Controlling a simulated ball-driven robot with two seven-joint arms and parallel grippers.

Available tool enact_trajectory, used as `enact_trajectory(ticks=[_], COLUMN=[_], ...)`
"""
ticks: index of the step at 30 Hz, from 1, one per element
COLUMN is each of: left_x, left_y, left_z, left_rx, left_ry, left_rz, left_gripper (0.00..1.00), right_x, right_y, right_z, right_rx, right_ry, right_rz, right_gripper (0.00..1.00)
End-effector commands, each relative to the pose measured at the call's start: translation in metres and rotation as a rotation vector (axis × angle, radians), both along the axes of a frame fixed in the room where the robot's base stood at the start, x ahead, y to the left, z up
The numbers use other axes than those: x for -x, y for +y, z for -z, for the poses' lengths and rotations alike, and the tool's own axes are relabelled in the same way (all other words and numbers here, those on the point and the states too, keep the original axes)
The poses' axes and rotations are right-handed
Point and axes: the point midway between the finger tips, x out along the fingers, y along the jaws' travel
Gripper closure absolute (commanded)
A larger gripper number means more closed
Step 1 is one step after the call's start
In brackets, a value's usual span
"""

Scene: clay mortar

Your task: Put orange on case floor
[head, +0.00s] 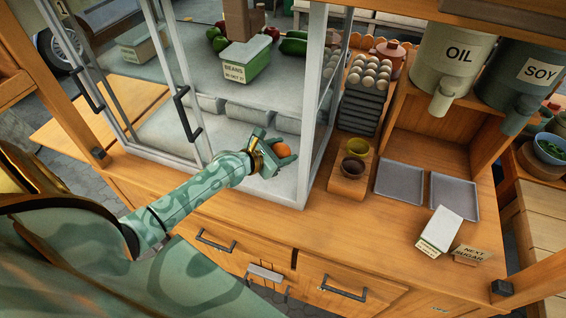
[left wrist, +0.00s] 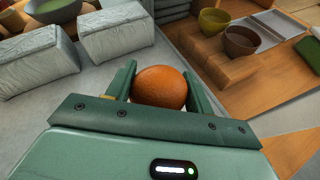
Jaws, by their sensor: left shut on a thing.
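The orange (head: 281,150) is held between the fingers of my left gripper (head: 272,160) at the open front of the glass case. In the left wrist view the orange (left wrist: 159,88) sits between the two green fingers of my left gripper (left wrist: 161,90), which are shut on it. The pale case floor (head: 270,188) lies under and around the gripper; it also shows in the left wrist view (left wrist: 40,112). I cannot tell whether the orange touches the floor. My right gripper is in neither view.
White wrapped blocks (left wrist: 117,32) lie on the case floor behind the orange. A green beans box (head: 245,62) stands on the shelf above. The case's glass side and post (head: 313,110) stand close to the right. Two small bowls (head: 353,167) sit on a wooden block outside.

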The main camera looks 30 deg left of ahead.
Motion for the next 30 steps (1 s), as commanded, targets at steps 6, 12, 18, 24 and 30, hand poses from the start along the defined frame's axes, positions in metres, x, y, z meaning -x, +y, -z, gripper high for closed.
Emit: enact_trajectory(ticks=[6,12,18,24,30], left_x=[0.0,-0.003,-0.003,-0.003,-0.003], left_y=[0.0,0.001,0.001,0.001,0.001], left_z=[0.045,0.046,0.047,0.048,0.048], left_rx=[-0.003,0.0,0.0,-0.002,-0.001], left_ry=[0.004,0.001,0.001,0.002,0.001], left_rz=[0.001,0.0,0.0,0.0,0.0], left_gripper=[0.72,0.72,0.72,0.26,0.26], right_x=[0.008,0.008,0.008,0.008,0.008], right_y=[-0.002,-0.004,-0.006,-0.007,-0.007], right_z=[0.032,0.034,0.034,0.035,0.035], right_rx=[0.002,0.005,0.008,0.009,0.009], right_ry=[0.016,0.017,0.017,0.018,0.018], right_rz=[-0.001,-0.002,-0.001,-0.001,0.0], right_gripper=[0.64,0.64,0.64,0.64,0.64])
